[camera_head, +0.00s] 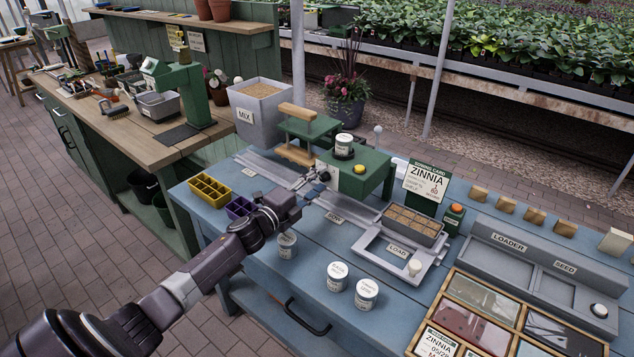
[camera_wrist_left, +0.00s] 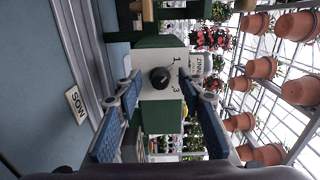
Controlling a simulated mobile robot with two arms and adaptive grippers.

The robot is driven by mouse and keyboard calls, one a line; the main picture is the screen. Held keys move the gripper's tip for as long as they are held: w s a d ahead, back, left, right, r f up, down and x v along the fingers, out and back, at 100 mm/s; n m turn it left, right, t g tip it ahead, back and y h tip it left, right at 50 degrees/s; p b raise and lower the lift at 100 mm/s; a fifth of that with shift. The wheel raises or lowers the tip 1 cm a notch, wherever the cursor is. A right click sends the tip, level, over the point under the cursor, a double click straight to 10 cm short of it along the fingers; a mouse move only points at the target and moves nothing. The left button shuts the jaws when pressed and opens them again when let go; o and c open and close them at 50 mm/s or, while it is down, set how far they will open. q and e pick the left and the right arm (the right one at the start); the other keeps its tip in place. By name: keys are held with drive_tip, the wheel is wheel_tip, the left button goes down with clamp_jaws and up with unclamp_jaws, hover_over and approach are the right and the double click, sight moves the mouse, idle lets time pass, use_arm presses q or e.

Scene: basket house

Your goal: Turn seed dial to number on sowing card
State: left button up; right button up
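The green seeder (camera_head: 368,174) stands on the blue bench with a seed can (camera_head: 343,145) on top. Its white dial plate faces my left gripper (camera_head: 318,182). In the left wrist view the seed dial, a round black knob (camera_wrist_left: 160,77), sits on that plate with numbers including 1 and 3 beside it. My left gripper's two fingers (camera_wrist_left: 162,92) are spread apart, one on each side of the knob, with nothing between them; contact is not visible. The sowing card (camera_head: 428,181) reads ZINNIA; its small number is not legible. My right gripper is out of view.
Seed cans (camera_head: 337,276) stand at the bench front. Yellow (camera_head: 210,189) and purple cell trays lie left, near my arm. A MIX bin (camera_head: 260,110) stands behind.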

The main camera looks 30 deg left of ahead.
use_arm(q)
drive_tip(key=shift+s+f, duration=0.1)
drive_tip(key=shift+s, duration=0.45)
drive_tip(key=s, duration=1.1)
drive_tip(key=shift+a, duration=0.45)
